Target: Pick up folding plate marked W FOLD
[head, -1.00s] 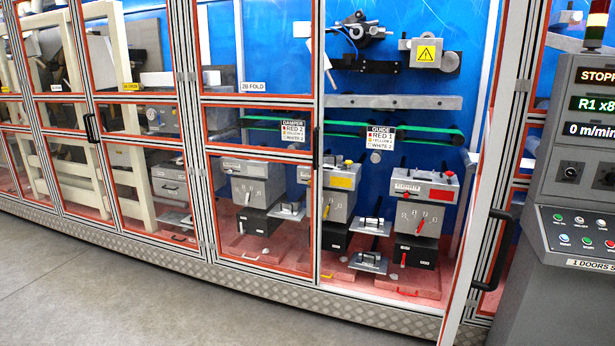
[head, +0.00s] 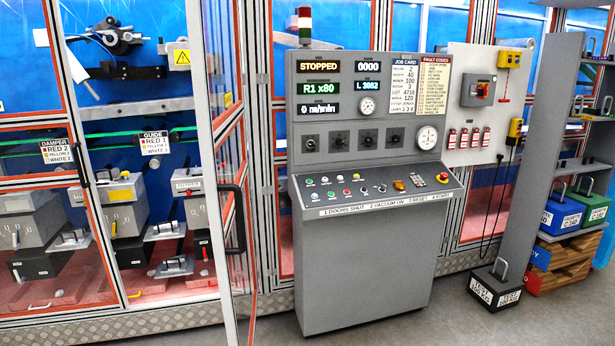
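No plate with a readable W FOLD mark shows in the head view. Inside the machine at the left, flat silver plates with dark handles sit low down, one at a grey unit (head: 164,231) and another below it (head: 174,267); I cannot read any mark on them. Neither of my grippers is in view.
A glazed door (head: 226,190) stands open beside the machine bay. A grey control console (head: 365,250) reading STOPPED stands in the middle. At the right is a grey shelf rack (head: 533,150) with blue (head: 561,216) and green (head: 590,210) blocks. A test weight (head: 494,290) sits on the floor.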

